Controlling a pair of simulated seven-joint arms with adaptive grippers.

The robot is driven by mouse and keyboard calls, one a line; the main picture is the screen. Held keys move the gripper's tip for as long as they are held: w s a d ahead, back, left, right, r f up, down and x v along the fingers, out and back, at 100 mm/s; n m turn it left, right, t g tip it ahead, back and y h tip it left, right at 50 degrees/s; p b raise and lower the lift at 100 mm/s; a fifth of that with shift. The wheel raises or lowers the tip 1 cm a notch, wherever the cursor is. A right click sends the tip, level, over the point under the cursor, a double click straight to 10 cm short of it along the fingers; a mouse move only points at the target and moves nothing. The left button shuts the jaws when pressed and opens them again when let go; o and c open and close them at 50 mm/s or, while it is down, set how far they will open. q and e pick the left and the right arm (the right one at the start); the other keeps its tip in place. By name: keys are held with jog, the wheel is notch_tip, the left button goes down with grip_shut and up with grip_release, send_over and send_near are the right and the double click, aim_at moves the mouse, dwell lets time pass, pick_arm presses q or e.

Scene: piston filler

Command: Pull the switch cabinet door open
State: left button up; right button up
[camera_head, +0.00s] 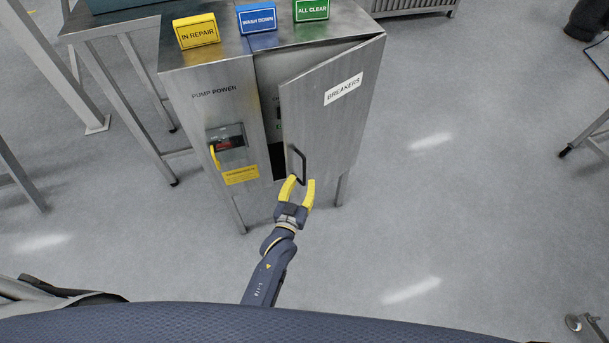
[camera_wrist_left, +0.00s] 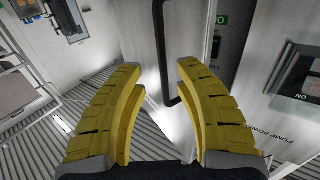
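The grey metal switch cabinet (camera_head: 215,100) stands upright at centre. Its door (camera_head: 340,110), labelled BREAKERS, is partly open, with its left edge swung out and a dark gap behind it. A dark bar handle (camera_head: 297,163) is near the door's lower left edge. My left gripper (camera_head: 300,182) is at the handle's lower end, its yellow fingers spread apart. In the left wrist view, the handle (camera_wrist_left: 159,45) shows between the open fingertips (camera_wrist_left: 159,72); I cannot tell whether they touch it. My right gripper is not in view.
Yellow IN REPAIR (camera_head: 197,31), blue WASH DOWN (camera_head: 257,18) and green ALL CLEAR (camera_head: 311,9) blocks stand on the cabinet top. A PUMP POWER switch (camera_head: 228,142) is left of the door. A metal table frame (camera_head: 130,90) stands at left. The floor right of the cabinet is clear.

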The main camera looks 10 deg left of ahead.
pick_arm(q)
jog(key=s+a, duration=0.1)
jog(key=s, duration=0.7)
jog(key=shift+a, duration=0.2)
